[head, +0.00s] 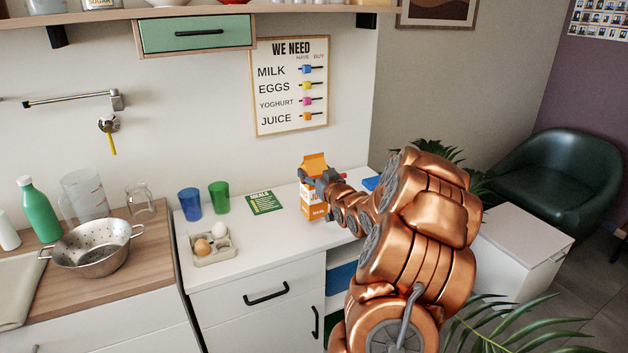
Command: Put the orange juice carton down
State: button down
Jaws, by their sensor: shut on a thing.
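The orange juice carton (314,208) is orange and white and upright at the right part of the white counter (232,236). Its orange top (314,163) shows above my gripper (318,181). My gripper is shut on the carton's upper part, coming from the right. The carton's lower end looks at or very close to the counter top; I cannot tell whether it touches. The fingertips are small in this view, and my arm covers the counter to the right of the carton.
A green card (264,202) lies left of the carton. Blue (190,204) and green (219,197) cups and an egg tray (213,247) stand further left. A blue item (371,183) is behind my arm. Bare counter lies in front of the card.

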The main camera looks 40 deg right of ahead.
jog(key=shift+f, duration=1.35)
jog(key=shift+c, duration=0.7)
grip_release()
jog(key=shift+s, duration=0.1)
jog(key=b+v, duration=0.1)
jog(key=v, duration=1)
jog(key=shift+s+a, duration=0.2)
jog(key=shift+s, duration=0.15)
